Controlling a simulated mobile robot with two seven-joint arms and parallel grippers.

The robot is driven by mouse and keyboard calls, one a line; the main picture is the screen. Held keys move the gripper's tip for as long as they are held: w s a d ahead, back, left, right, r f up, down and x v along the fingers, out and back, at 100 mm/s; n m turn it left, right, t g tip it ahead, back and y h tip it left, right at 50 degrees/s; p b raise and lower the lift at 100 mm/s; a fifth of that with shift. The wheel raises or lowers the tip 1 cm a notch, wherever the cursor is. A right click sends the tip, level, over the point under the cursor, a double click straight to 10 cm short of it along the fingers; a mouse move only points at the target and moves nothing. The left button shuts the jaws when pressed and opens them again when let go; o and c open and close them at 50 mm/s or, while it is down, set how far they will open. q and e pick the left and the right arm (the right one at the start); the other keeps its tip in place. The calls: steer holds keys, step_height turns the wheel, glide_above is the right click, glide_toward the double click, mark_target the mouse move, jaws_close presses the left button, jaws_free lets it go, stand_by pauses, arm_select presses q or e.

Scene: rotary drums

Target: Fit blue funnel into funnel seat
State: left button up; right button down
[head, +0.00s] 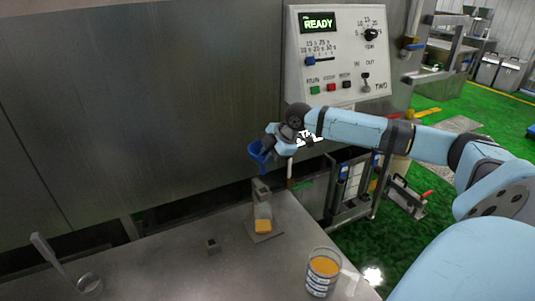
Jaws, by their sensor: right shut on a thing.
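The blue funnel (257,152) is in the air above the back of the metal table. My right gripper (270,143) is shut on it, with the arm reaching in from the right. Below the funnel stands a small grey stand (261,187) with a clear part under it and orange material (263,226) at its foot. This looks like the funnel seat, but I cannot tell for sure. The funnel is apart from the stand. My left gripper is out of view.
A glass (322,266) with orange contents stands at the table's front right. A small grey block (212,246) sits left of the stand. A metal ring with a handle (89,284) lies at front left. The control panel (340,50) reads READY.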

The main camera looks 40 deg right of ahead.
steer(key=shift+f+b, duration=0.5)
steer(key=shift+f, duration=0.05)
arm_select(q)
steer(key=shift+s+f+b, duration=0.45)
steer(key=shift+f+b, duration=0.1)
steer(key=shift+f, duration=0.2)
arm_select(e)
step_height(320, 180, down, 5)
steer(key=shift+r, duration=0.2)
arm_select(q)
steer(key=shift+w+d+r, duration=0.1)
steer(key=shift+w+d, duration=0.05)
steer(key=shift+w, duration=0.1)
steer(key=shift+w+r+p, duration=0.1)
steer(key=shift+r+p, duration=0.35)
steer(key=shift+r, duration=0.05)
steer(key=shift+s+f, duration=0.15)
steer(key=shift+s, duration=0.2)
